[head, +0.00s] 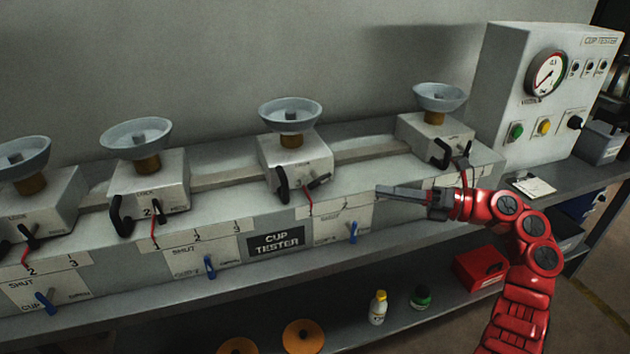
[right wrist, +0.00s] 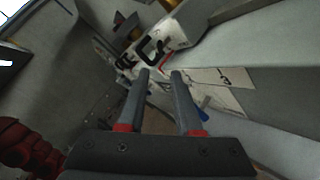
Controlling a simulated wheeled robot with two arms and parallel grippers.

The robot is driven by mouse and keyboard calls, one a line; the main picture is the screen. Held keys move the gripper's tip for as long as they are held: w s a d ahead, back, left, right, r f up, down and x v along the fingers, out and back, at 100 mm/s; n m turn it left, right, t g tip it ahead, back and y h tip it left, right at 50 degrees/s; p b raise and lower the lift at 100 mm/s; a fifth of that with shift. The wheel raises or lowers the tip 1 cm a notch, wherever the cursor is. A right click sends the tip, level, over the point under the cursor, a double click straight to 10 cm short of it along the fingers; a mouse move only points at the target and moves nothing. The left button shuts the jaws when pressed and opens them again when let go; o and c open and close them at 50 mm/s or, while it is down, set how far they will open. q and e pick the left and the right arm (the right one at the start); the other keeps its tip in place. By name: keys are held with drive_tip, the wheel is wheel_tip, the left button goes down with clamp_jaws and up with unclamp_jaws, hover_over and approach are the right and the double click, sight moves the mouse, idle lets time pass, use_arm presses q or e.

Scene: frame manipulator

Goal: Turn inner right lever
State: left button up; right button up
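The cup tester (head: 275,240) is a long grey bench with several white blocks, each topped by a grey cup. The inner right block (head: 292,163) has a black lever handle (head: 282,184) on its front left and a smaller dark lever (head: 318,181) with a red part beside it. A blue lever (head: 353,232) hangs on the panel below. My right gripper (head: 400,193) is open and empty, to the right of these, pointing left. The right wrist view shows its two fingers apart and a black handle (right wrist: 152,50) beyond them; which block it belongs to is unclear. My left gripper is not in view.
The outer right block (head: 434,132) stands behind my right gripper. A control box (head: 548,90) with a gauge is at the right end. A white bottle (head: 377,307), a green-capped jar (head: 421,297) and a red box (head: 480,268) are on the lower shelf.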

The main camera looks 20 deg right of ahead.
sight(319, 181)
drive_tip(key=p+x, duration=0.1)
drive_tip(key=x, duration=1.3)
drive_tip(key=shift+w+a+p, duration=0.15)
drive_tip(key=shift+a+p, duration=0.2)
drive_tip(key=shift+a, duration=0.05)
drive_tip(key=shift+c, duration=0.2)
drive_tip(key=shift+r, duration=0.1)
clamp_jaws()
